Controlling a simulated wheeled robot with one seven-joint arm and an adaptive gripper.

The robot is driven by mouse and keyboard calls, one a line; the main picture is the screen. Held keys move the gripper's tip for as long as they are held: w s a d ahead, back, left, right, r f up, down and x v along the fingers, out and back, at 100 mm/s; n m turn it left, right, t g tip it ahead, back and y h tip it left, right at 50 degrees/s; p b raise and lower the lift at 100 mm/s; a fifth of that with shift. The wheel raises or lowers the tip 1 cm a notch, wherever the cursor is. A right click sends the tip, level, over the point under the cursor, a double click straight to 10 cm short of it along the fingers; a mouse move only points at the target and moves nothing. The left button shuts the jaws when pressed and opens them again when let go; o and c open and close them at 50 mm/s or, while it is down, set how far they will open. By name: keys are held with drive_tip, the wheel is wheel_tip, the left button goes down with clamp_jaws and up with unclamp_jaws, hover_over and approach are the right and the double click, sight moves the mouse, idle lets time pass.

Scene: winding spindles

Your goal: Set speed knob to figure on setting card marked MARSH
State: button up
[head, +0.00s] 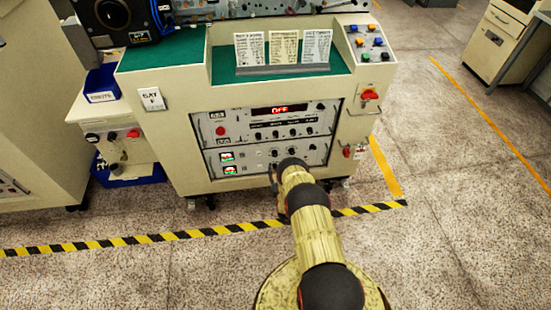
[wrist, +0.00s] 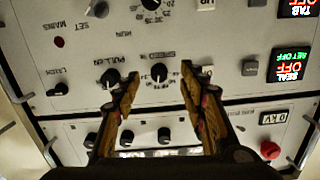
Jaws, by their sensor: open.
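In the wrist view, the panel appears upside down. A black knob (wrist: 158,73) with a white pointer lies between and beyond my open fingertips (wrist: 160,82). Its label looks like SPEED but is blurred. No finger clearly touches the knob. Another black knob (wrist: 110,78) beside it, near the left finger, is labelled PULL ON. In the head view, three setting cards (head: 249,50), (head: 284,48), (head: 317,46) stand on the console top. Their print is too small to read, so I cannot tell which says MARSH.
Metal handles flank the panel.

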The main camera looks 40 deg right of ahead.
sight(275, 156)
drive_tip(key=shift+t, duration=0.4)
drive_tip(key=shift+d+r+b+x, duration=0.1)
drive_tip(key=shift+r+b+x, duration=0.3)
drive_tip(key=shift+x, duration=0.8)
drive_tip(key=shift+d+r+b+x, duration=0.1)
drive_tip(key=shift+b+x, duration=0.45)
drive_tip(key=shift+x, duration=0.7)
drive_tip(key=shift+d+r+b+x, duration=0.15)
drive_tip(key=shift+b+x, duration=0.35)
drive_tip(key=shift+x, duration=0.7)
drive_tip(key=shift+s+a, duration=0.1)
drive_tip(key=shift+c, duration=0.6)
clamp_jaws()
